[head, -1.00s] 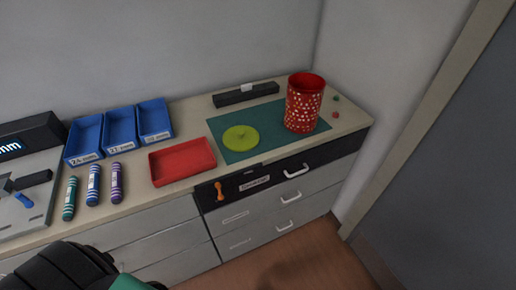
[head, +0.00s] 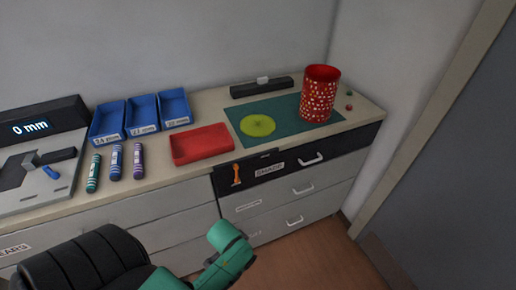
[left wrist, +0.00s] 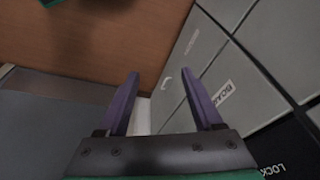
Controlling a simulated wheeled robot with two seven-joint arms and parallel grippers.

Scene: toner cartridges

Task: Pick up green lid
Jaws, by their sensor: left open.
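The green lid (head: 257,125) is a flat yellow-green disc lying on the dark green mat (head: 279,108) on the counter, in the head view. A red patterned can (head: 318,95) stands upright on the mat, to the right of the lid. In the left wrist view my left gripper (left wrist: 166,82) is open and empty, with its two purple fingers apart over the floor and drawer fronts. The lid is not in that view. In the head view a green arm link of mine shows low in front of the drawers, but no fingers show. My right gripper is not in view.
A red tray (head: 201,145) lies left of the mat, with blue bins (head: 143,117) and several tubes (head: 115,163) beyond it. A black bar (head: 261,88) lies behind the mat. An orange item (head: 237,174) is at the drawer front (head: 275,168). Small balls (head: 349,107) lie right of the can.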

